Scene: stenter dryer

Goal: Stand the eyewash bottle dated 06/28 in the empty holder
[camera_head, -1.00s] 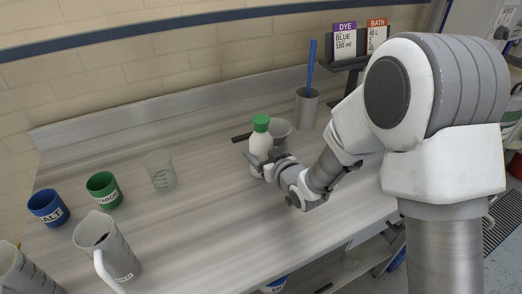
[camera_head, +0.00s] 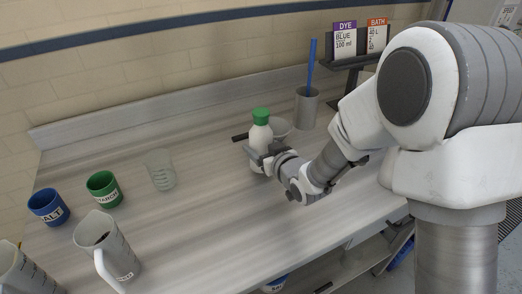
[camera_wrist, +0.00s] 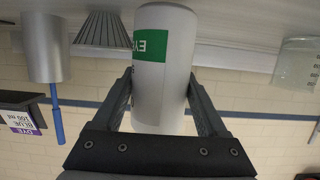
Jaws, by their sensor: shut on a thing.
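The eyewash bottle (camera_head: 261,136) is white with a green cap and stands upright in my gripper over the workbench. In the wrist view, which is upside down, the white bottle (camera_wrist: 165,85) shows a green label, partly turned away. No date can be read on it. My gripper (camera_head: 262,158) is shut on the bottle's body, with one finger on each side in the wrist view (camera_wrist: 160,88). Whether the base touches the bench is hard to tell. No empty holder can be made out in these views.
A grey bowl-like vessel (camera_head: 280,127) sits close behind the bottle. A grey cup (camera_head: 306,108) with a blue rod stands behind right, near the card rack (camera_head: 352,63). A clear beaker (camera_head: 160,170), blue cup (camera_head: 47,207), green cup (camera_head: 103,189) and jug (camera_head: 105,248) stand left. The middle bench is clear.

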